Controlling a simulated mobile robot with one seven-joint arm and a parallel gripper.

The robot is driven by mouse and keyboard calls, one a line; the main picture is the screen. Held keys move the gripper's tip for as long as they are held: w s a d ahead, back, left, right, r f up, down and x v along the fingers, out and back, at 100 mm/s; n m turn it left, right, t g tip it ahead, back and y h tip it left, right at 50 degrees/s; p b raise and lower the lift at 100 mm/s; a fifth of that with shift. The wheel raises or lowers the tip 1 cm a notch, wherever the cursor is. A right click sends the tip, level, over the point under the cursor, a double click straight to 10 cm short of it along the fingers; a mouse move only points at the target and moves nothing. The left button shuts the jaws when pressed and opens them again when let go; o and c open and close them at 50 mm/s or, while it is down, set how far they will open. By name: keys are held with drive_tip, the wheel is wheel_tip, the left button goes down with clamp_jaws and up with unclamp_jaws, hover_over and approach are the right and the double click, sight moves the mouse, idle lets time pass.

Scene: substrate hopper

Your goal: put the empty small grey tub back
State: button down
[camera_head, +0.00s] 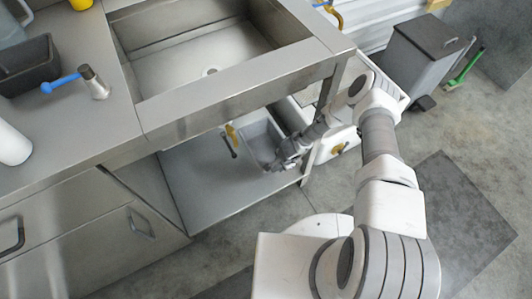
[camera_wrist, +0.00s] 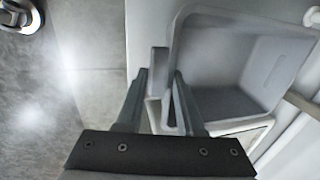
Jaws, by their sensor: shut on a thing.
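The small grey tub (camera_head: 261,136) is on the lower shelf under the sink counter in the head view, partly covered by my arm. Its inside looks empty in the wrist view (camera_wrist: 235,75). My gripper (camera_head: 284,161) is at the tub's near right side, under the counter edge. In the wrist view my gripper (camera_wrist: 158,80) is shut on the tub's near wall, with a finger on each side of it. Whether the tub rests fully on the shelf cannot be told.
The lower shelf (camera_head: 205,185) is bare to the left of the tub. A yellow-handled tool (camera_head: 232,138) is beside the tub. The steel sink counter (camera_head: 240,85) overhangs from above, with a leg (camera_head: 318,125) close to my arm. A grey bin (camera_head: 420,60) stands at right.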

drive_tip(key=shift+w, duration=0.35)
drive_tip(key=shift+w+f, duration=0.15)
drive_tip(key=shift+w, duration=0.05)
wheel_tip(320, 180, down, 10)
drive_tip(key=b, duration=0.4)
drive_tip(key=shift+r, duration=0.2)
drive_tip(key=shift+f, duration=0.15)
drive_tip(key=c, duration=0.5)
unclamp_jaws()
